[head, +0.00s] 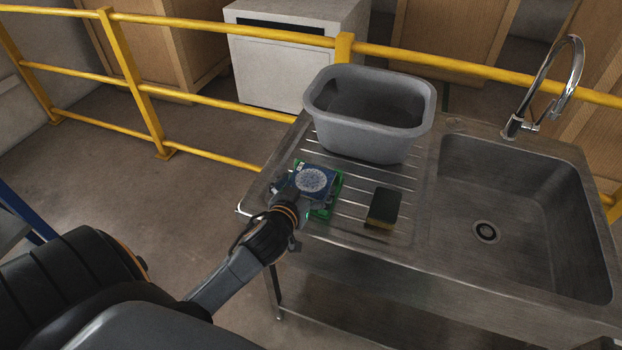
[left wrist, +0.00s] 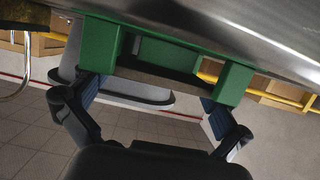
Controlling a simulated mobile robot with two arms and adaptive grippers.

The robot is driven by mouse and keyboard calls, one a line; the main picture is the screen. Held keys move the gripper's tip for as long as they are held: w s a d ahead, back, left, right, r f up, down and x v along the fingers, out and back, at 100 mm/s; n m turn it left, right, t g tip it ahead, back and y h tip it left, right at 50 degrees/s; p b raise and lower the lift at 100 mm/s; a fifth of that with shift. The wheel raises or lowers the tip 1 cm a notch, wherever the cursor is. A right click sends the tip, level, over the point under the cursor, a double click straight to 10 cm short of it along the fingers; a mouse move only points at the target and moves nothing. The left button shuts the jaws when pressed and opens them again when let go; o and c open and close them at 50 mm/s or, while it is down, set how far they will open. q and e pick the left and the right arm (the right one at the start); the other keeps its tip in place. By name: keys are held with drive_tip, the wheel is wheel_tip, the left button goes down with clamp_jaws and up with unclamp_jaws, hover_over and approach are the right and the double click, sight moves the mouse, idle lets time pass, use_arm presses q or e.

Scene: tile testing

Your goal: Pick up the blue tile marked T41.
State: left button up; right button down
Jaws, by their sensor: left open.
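A blue tile (head: 325,190) with a pale speckled round patch lies on a green holder (head: 339,182) at the left of the drainboard. I cannot read its marking. My left gripper (head: 291,191) is at the tile's near left side, its fingers partly hidden. In the left wrist view, the open fingers of my left gripper (left wrist: 150,96) stand apart, with the green holder's posts (left wrist: 235,82) just beyond them. A dark flat strip between the posts may be the tile's edge. Whether the fingers touch the tile, I cannot tell. My right gripper is not in view.
A grey tub (head: 365,138) stands behind the tile on the steel drainboard (head: 345,236). A dark-topped yellow sponge (head: 384,207) lies to the right. The sink basin (head: 520,210) and tap (head: 560,85) are farther right. A yellow railing (head: 215,103) runs behind.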

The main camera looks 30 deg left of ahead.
use_arm(q)
drive_tip(key=c, duration=1)
drive_tip(key=shift+o, duration=0.2)
drive_tip(key=shift+r, duration=0.1)
